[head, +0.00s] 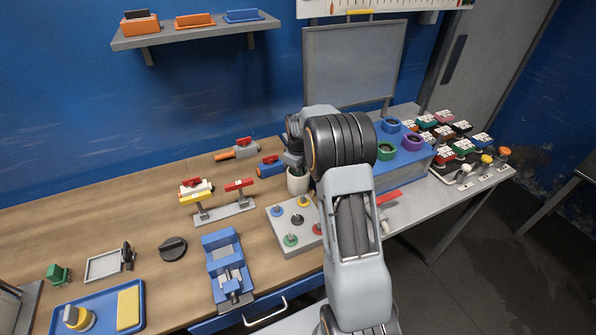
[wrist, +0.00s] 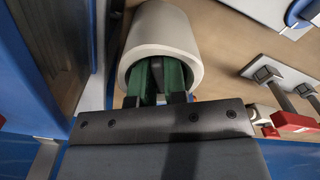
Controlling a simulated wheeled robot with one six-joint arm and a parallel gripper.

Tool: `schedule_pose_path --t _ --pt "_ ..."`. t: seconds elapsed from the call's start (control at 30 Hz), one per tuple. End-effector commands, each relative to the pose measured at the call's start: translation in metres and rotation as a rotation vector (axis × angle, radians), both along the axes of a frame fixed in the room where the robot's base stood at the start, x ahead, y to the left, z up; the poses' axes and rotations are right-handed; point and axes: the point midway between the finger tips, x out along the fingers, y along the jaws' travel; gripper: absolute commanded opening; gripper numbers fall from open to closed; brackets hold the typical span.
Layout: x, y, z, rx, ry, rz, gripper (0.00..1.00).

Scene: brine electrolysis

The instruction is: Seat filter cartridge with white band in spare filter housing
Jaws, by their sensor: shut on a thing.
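My gripper (wrist: 158,78) points down into the open mouth of a cream-white cylinder (wrist: 170,32), its green fingers inside the rim. It is shut on a dark piece between the fingers. That piece is mostly hidden by the fingers and the cylinder wall; I see no white band on it and cannot tell how deep it sits. In the head view the cream cylinder (head: 298,182) stands upright on the bench, and my arm hides my gripper's fingertips. I cannot tell from any label whether this cylinder is the spare filter housing.
A knob panel (head: 278,219) stands just in front of the cylinder. A blue block with coloured rings (head: 405,163) is to the right. Valves with red handles (head: 240,185) lie to the left. A blue vise (head: 224,262) and a blue tray (head: 103,292) are nearer.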

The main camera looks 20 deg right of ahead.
Motion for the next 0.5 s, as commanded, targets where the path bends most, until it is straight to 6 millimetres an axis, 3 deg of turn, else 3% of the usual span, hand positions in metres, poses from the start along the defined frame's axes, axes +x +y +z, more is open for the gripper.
schedule_pose_path --t 0.37,0.4,0.5 --pt "-0.0020 -0.0050 0.0034 -0.008 0.002 0.001 0.00" --pt "-0.0019 -0.0050 0.0035 -0.008 0.002 0.001 0.14" --pt "-0.0018 -0.0050 0.0037 -0.008 0.001 0.001 0.23"
